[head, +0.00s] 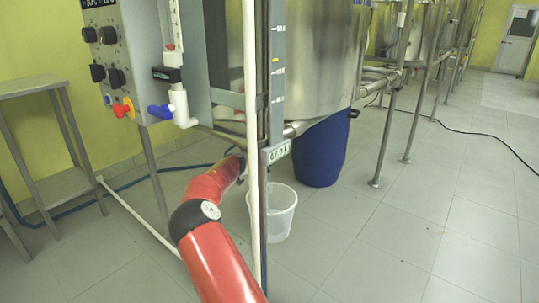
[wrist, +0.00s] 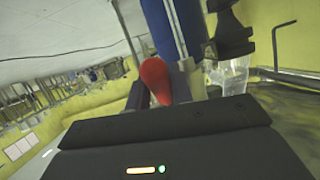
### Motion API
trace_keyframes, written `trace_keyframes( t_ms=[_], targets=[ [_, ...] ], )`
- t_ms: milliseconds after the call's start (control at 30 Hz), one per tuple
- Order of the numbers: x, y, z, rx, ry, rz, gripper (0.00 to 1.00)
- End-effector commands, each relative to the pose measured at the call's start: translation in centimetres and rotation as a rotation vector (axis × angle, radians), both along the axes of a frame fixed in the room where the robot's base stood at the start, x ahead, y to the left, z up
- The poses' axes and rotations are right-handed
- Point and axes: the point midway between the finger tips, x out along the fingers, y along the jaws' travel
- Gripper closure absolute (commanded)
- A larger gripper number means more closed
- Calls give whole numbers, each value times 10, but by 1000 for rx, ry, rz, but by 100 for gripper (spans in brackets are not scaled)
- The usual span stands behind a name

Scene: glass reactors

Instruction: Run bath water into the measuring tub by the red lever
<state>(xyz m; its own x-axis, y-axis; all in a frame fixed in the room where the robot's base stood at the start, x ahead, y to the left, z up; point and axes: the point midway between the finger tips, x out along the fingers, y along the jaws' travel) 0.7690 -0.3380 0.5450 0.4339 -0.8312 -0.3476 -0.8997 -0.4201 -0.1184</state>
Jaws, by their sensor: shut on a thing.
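The red lever (wrist: 153,76) shows in the wrist view, between the grey fingers of my gripper (wrist: 160,92). My gripper is shut on it. In the head view my red arm reaches low behind the upright posts, and the gripper itself is hidden there. A white, translucent tub (head: 280,212) stands on the floor just right of the posts, below the steel vessel, and looks like the measuring tub. Its near left side is partly covered by a post. I cannot tell whether any water runs or stands in it.
A blue drum (head: 322,150) stands behind the tub under the steel vessel (head: 318,65). A control panel (head: 118,55) and white posts stand close to my arm. A steel side table (head: 40,90) is at left. Open tiled floor lies to the right, with a black cable.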

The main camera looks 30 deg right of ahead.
Motion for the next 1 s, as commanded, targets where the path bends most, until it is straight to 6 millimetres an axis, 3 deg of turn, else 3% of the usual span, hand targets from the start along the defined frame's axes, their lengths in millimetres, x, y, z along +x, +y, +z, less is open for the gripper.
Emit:
trace_keyframes(
  t_ms=[33,200,833,867,1000],
  targets=[
    [-1,1,9,30,5,-2,100],
    [-2,5,12,102,33,-1,100],
    [-3,8,11,157,55,1,100],
    [-3,8,11,157,55,1,77],
    [-3,8,11,156,55,0,58]
  ],
)
